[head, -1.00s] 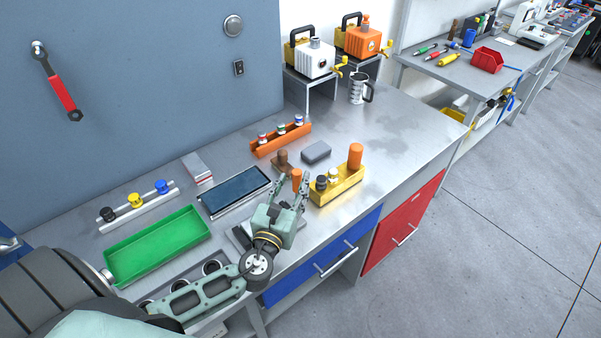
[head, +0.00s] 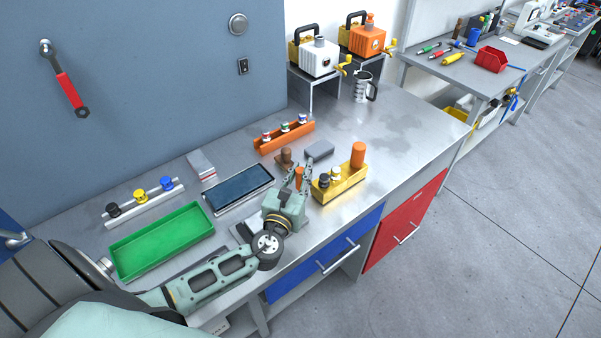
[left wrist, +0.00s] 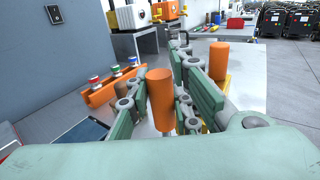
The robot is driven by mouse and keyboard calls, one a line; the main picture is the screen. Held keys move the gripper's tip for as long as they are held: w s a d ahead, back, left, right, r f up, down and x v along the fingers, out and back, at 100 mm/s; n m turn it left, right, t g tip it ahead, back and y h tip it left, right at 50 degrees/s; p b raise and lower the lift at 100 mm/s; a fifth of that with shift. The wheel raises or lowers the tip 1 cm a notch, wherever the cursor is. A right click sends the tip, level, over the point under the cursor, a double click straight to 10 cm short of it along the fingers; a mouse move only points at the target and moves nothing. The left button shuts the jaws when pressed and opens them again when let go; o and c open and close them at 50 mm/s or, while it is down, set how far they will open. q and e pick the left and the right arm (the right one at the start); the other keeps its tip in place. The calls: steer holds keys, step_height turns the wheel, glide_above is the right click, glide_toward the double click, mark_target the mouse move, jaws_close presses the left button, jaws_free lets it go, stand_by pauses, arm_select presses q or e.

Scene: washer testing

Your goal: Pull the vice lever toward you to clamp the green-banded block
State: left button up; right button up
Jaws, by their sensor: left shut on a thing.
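My left gripper (head: 299,178) is shut on an upright orange cylindrical handle (head: 298,180), which I take to be the vice lever. In the left wrist view the handle (left wrist: 160,100) stands between the finger pads. The vice body under it is mostly hidden by my gripper. An orange holder (head: 285,138) at the back carries pieces with red, green and blue bands. The green-banded one (left wrist: 115,74) is its middle piece in the left wrist view. I cannot make out a green-banded block in the vice. My right gripper is not in view.
A yellow fixture (head: 345,186) with knobs and a taller orange post (head: 358,155) stands close right of my gripper. A grey block (head: 319,150) and a brown knob (head: 286,155) lie behind. A dark panel (head: 240,187) and green tray (head: 165,240) are left. The bench's right side is clear.

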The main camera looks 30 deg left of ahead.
arm_select(q)
jaws_close()
steer(key=shift+d+f+b, duration=0.2)
steer(key=shift+b, duration=0.35)
steer(key=s+d+f+m+t+h+b, duration=0.1)
steer(key=s+d+f+m+t+b, duration=0.1)
steer(key=d+m+t+b, duration=0.2)
steer(key=shift+s+d+m+b, duration=0.2)
steer(key=shift+d+m+b, duration=1)
steer(key=shift+b, duration=2.25)
steer(key=shift+a+m, duration=0.4)
steer(key=o, duration=0.9)
jaws_free()
steer(key=shift+r, duration=0.15)
